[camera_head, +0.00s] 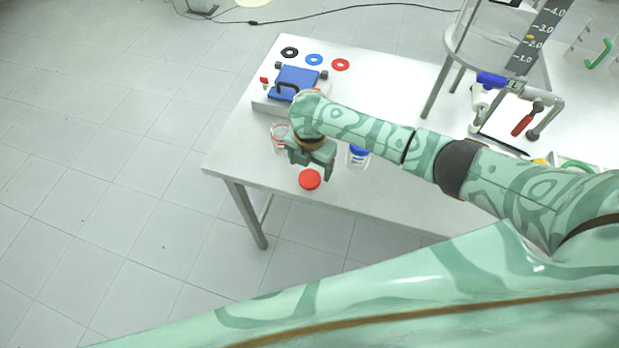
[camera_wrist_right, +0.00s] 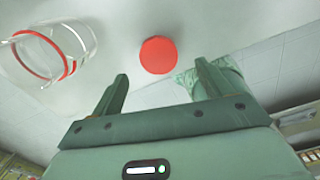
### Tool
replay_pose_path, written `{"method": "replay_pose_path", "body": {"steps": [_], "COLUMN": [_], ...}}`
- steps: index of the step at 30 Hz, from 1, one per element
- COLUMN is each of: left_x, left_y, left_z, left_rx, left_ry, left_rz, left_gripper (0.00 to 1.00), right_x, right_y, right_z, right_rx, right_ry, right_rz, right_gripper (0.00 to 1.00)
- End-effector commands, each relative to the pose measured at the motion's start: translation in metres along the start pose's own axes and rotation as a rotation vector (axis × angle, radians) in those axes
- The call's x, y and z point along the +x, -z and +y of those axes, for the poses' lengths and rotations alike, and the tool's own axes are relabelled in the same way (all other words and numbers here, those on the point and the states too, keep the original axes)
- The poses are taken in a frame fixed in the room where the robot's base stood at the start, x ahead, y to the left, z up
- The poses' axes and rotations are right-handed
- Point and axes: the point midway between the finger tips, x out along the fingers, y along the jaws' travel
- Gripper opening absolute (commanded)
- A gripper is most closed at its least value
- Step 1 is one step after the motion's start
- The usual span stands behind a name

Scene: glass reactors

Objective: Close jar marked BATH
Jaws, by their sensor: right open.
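A round red lid (camera_head: 309,179) lies on the white table near its front edge. It also shows in the right wrist view (camera_wrist_right: 158,54), beyond my fingertips. A clear glass jar with a red ring (camera_head: 279,138) stands left of my right gripper; in the right wrist view the jar (camera_wrist_right: 50,55) is at the upper left, its mouth uncovered. A second jar with a blue lid (camera_head: 358,155) stands to the right. No BATH label is readable. My right gripper (camera_head: 312,170) is open and empty above the table, just behind the red lid. My left gripper is not in view.
A blue device with a black handle (camera_head: 295,84) sits behind the jars. A metal stand with a red-handled valve (camera_head: 523,124) is at the right.

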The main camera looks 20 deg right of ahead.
Motion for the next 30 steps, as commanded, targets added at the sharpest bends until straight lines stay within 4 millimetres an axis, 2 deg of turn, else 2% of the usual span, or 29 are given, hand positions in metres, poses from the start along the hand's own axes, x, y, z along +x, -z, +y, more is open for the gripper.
{"method": "replay_pose_path", "body": {"steps": [5,15,28,30], "left_x": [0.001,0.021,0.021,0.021], "left_y": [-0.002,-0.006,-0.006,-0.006], "left_z": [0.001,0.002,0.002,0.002], "left_rx": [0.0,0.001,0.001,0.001], "left_ry": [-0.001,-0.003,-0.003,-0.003], "left_rz": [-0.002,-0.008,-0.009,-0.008], "left_gripper": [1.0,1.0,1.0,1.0], "right_x": [0.002,0.049,0.052,0.052], "right_y": [0.0,0.004,0.003,0.003], "right_z": [0.0,0.002,0.002,0.002], "right_rx": [0.001,0.001,0.001,0.001], "right_ry": [0.001,0.002,0.0,0.0], "right_rz": [0.001,0.001,-0.001,-0.001], "right_gripper": [0.78,0.78,0.78,0.59]}}
